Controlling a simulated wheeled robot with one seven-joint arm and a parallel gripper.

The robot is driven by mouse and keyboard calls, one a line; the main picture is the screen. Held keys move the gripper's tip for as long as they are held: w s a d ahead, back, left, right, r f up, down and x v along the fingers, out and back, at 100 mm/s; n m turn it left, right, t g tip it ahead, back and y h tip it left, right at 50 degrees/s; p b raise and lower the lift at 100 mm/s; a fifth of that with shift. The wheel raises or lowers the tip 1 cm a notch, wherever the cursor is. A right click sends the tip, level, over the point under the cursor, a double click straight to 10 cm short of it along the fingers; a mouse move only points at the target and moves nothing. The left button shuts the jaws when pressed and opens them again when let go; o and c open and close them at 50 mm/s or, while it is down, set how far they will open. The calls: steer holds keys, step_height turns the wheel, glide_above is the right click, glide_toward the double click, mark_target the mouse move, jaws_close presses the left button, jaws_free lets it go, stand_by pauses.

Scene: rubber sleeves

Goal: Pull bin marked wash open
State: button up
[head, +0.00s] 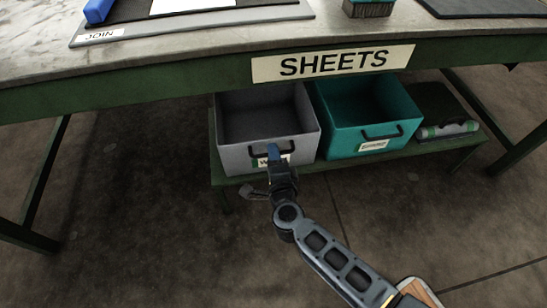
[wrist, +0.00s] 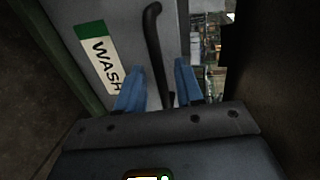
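The grey bin (head: 238,157) stands on the low shelf under the table, with a black bar handle (head: 290,148) on its front. Its label is partly hidden behind my gripper in the head view. In the wrist view the label (wrist: 99,60) reads WASH. My gripper (head: 274,153) is at the bin's front, by the handle. In the wrist view the blue fingers of my gripper (wrist: 160,88) are apart, with the lower end of the handle (wrist: 154,35) showing between them. I see a gap beside the handle, and contact is not clear.
A teal bin (head: 343,143) stands just right of the grey bin. Right of it on the shelf lies a grey and green roll-like item (head: 446,130). The table edge with a SHEETS sign (head: 333,63) is above. The floor in front is clear.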

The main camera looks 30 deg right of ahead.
jaws_close()
stand_by(0.6)
